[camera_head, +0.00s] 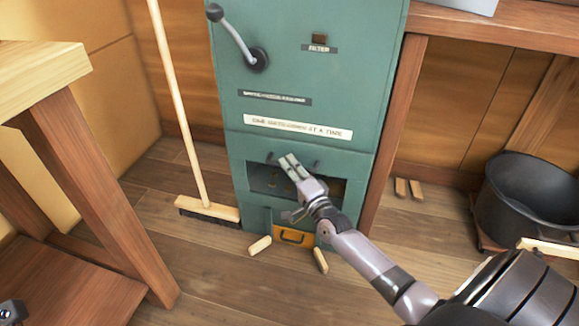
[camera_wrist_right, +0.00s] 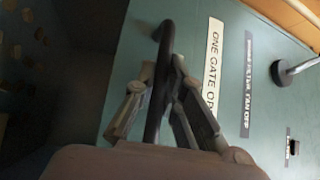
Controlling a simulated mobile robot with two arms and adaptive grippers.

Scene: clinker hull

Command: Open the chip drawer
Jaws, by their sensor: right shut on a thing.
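The green cabinet (camera_head: 300,95) stands upright against the wall. Low in its front is an orange drawer front (camera_head: 292,236) with a dark handle, likely the chip drawer; it looks at most slightly open, partly hidden by my arm. Above it is a dark opening (camera_head: 262,178) with pale bits inside. My right gripper (camera_head: 289,162) is at a dark bar handle (camera_head: 317,163) on the panel above this opening. In the right wrist view my right gripper (camera_wrist_right: 158,100) is shut around the dark bar (camera_wrist_right: 164,42). A small dark part at the head view's bottom left corner may be my left gripper.
A broom (camera_head: 210,209) leans left of the cabinet. Wood blocks (camera_head: 260,245) (camera_head: 320,260) lie on the floor before the drawer. A wooden bench (camera_head: 85,165) stands at left, a black tub (camera_head: 530,195) at right. A lever (camera_head: 258,60) juts from the cabinet.

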